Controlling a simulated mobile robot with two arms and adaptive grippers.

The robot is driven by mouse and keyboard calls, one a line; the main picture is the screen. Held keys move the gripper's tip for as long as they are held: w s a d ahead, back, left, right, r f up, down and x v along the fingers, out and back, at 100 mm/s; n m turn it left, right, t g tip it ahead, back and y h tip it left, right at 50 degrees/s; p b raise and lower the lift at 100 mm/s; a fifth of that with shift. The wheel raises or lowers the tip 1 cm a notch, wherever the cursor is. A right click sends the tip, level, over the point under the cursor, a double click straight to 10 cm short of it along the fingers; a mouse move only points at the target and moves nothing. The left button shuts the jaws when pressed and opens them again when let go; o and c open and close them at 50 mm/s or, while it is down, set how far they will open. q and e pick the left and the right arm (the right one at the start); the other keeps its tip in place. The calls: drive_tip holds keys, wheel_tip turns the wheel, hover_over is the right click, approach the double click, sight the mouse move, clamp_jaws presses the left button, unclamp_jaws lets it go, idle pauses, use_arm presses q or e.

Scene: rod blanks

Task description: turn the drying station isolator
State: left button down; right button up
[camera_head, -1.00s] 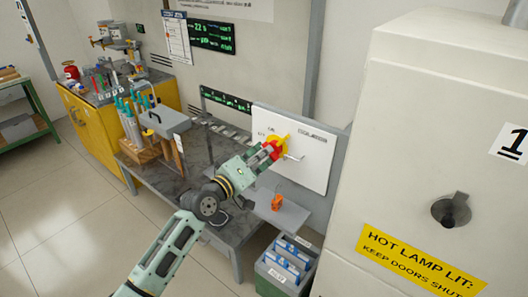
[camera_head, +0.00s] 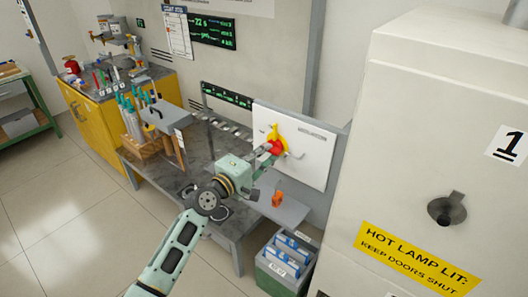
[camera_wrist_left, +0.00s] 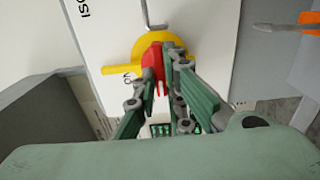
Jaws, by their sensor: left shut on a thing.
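The isolator is a white panel (camera_head: 312,158) with a yellow round plate and tab (camera_head: 275,130) and a red handle (camera_head: 276,147). My left gripper (camera_head: 269,153) is at the panel, shut on the red handle. In the head view the yellow tab points up, close to the panel's upper edge. In the left wrist view the red handle (camera_wrist_left: 152,62) sits between my fingers (camera_wrist_left: 162,75). The yellow plate (camera_wrist_left: 135,58) lies behind it, its tab pointing left beside the letters "ON". The fingers partly hide the handle. My right gripper is not in view.
A wire hook (camera_head: 297,155) juts out right of the handle. A small shelf (camera_head: 284,211) with an orange item (camera_head: 277,199) is below the panel. A bin with blue-white packs (camera_head: 268,269) stands on the floor. A large cream cabinet (camera_head: 395,130) closes off the right.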

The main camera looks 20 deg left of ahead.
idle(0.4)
use_arm(q)
drive_tip(key=c, duration=1.8)
unclamp_jaws()
drive_tip(key=v, duration=1.2)
